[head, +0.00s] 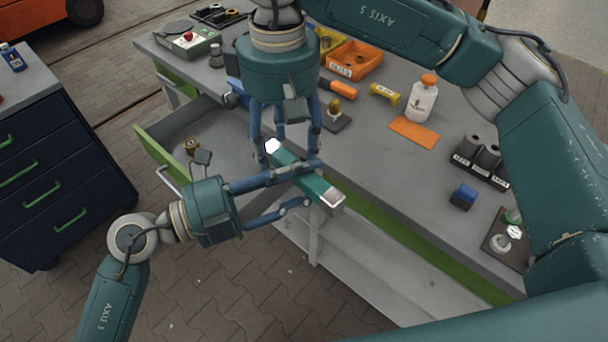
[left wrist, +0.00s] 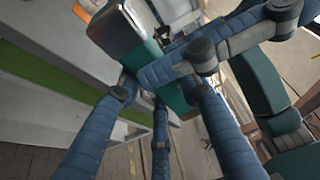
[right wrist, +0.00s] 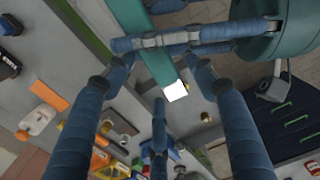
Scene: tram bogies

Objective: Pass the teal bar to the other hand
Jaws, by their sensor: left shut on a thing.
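The teal bar (head: 322,190) has bright metal ends and is held aslant in the air by the front edge of the workbench. My left gripper (head: 306,183) comes from the lower left and is shut around the bar's middle. In the left wrist view the bar (left wrist: 118,32) passes between its blue fingers. My right gripper (head: 290,152) points down from above, its fingers spread around the bar's far end. In the right wrist view the bar's pale end (right wrist: 175,92) lies between the open fingers, with gaps on both sides.
The workbench (head: 375,170) carries an orange bin (head: 355,62), a white bottle (head: 422,98), an orange sheet (head: 413,133), a blue block (head: 463,195) and dark cylinders in a rack (head: 480,160). An open drawer (head: 185,150) juts out near my left gripper. A dark cabinet (head: 60,175) stands left.

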